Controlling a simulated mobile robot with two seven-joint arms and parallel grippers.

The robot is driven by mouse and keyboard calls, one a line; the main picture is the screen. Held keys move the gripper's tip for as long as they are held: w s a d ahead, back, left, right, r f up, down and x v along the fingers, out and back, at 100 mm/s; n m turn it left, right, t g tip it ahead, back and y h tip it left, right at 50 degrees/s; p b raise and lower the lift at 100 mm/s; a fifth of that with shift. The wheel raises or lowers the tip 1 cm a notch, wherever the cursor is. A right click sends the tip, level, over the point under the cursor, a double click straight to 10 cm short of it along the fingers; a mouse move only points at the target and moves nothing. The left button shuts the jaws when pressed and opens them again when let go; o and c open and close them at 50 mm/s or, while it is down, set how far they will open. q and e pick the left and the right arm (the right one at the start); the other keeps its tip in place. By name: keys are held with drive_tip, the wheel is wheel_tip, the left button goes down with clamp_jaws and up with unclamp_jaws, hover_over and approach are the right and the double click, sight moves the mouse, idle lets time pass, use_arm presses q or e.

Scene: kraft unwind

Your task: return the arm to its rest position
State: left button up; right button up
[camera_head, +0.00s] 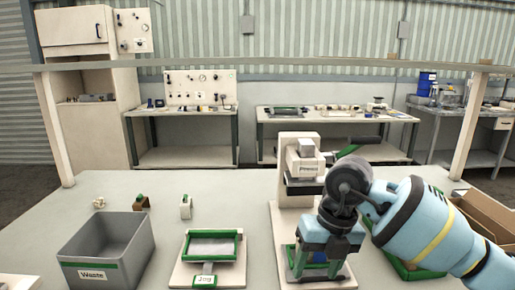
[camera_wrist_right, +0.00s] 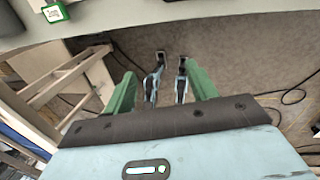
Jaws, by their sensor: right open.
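My right arm (camera_head: 430,228) comes in from the right, bent at the dark wrist joint, with its blue gripper (camera_head: 330,238) hanging down in front of the press (camera_head: 294,205). In the right wrist view its two green fingers are spread, and the open gripper (camera_wrist_right: 160,72) has nothing between them. Brown floor and cables show beyond the fingers. The gripper hides part of the press's lower area in the head view. My left gripper is not in view.
A grey Waste bin (camera_head: 133,240) stands at left on the table (camera_head: 170,188). A green-framed Jog fixture (camera_head: 185,272) sits beside it; its label shows in the right wrist view (camera_wrist_right: 54,14). A cardboard box (camera_head: 485,215) lies at right, behind my arm. Small parts stand at the back left.

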drive_tip(key=s+a+f+m+g+y+p, duration=0.1)
drive_tip(key=s+a+m+y, duration=0.1)
drive_tip(key=s+a+y, duration=0.55)
drive_tip(key=s+a+f+m+y+p, duration=0.1)
drive_tip(key=s+a+m+y, duration=0.25)
drive_tip(key=a+y, duration=0.6)
drive_tip(key=d+f+m+t+h+p, duration=0.1)
drive_tip(key=d+f+m+t+h, duration=0.5)
drive_tip(key=m+t, duration=0.4)
drive_tip(key=d+f+m+t+h, duration=0.4)
drive_tip(key=d+f+m+t, duration=0.45)
drive_tip(key=m, duration=0.45)
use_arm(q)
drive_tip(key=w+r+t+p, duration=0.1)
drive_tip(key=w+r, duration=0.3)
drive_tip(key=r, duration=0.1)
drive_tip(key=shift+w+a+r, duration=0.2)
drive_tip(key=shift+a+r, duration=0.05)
use_arm(e)
drive_tip(key=s+d+f+m+g+h, duration=0.3)
drive_tip(key=s+f, duration=0.5)
drive_tip(key=s, duration=0.3)
drive_tip(key=s+d+f+m+g+h, duration=0.4)
drive_tip(key=s+d+f, duration=0.4)
drive_tip(key=s, duration=0.3)
drive_tip(key=shift+f+g, duration=0.65)
drive_tip(key=shift+g, duration=0.2)
drive_tip(key=shift+d, duration=0.1)
drive_tip(key=shift+c, duration=0.5)
